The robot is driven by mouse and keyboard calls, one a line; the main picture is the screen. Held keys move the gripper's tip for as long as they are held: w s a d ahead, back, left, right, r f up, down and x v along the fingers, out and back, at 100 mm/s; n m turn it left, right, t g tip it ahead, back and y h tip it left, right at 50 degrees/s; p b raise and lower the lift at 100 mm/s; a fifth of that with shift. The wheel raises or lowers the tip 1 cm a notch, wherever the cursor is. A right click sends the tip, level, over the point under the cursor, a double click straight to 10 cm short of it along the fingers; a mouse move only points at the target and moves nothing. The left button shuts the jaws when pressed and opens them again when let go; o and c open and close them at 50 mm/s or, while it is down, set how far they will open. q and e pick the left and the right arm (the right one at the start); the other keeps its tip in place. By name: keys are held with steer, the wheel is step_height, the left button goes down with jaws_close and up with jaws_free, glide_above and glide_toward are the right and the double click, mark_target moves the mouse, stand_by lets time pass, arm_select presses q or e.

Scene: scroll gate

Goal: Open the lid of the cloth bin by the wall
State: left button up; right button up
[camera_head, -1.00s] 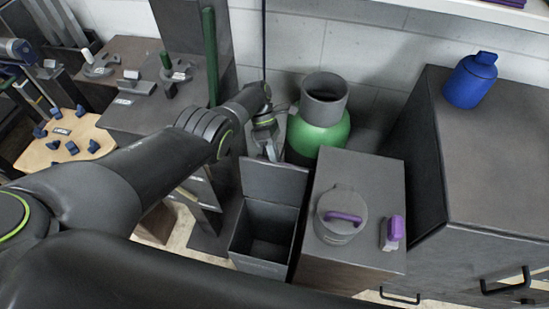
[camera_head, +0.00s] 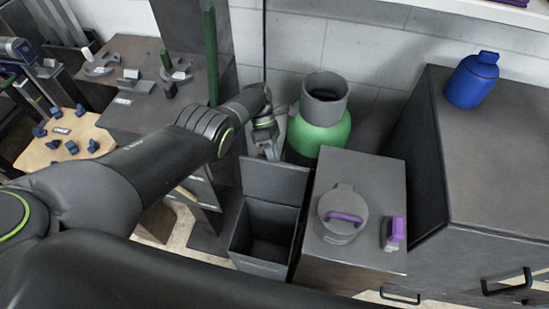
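The cloth bin (camera_head: 262,267) is a dark grey box on the floor, left of a small grey cabinet. Its lid (camera_head: 274,181) stands raised, roughly upright, at the back edge, and the dark inside of the bin shows. My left gripper (camera_head: 268,150) is behind the top edge of the lid, pointing down. Its fingertips are partly hidden by the lid, so I cannot see whether they touch it or whether they are open. My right gripper is not in view.
A green tank with a grey collar (camera_head: 320,132) stands close to the right of my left gripper. A grey lidded pot (camera_head: 342,230) and a purple-topped item (camera_head: 394,233) stand on the small cabinet (camera_head: 372,171). A dark post (camera_head: 195,52) rises to the left.

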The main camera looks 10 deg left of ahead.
arm_select(q)
step_height(320, 180, up, 8)
steer(key=p, duration=0.7)
steer(key=shift+p, duration=0.35)
steer(key=shift+r+p, duration=0.75)
steer(key=shift+r, duration=0.25)
steer(key=shift+c, duration=0.2)
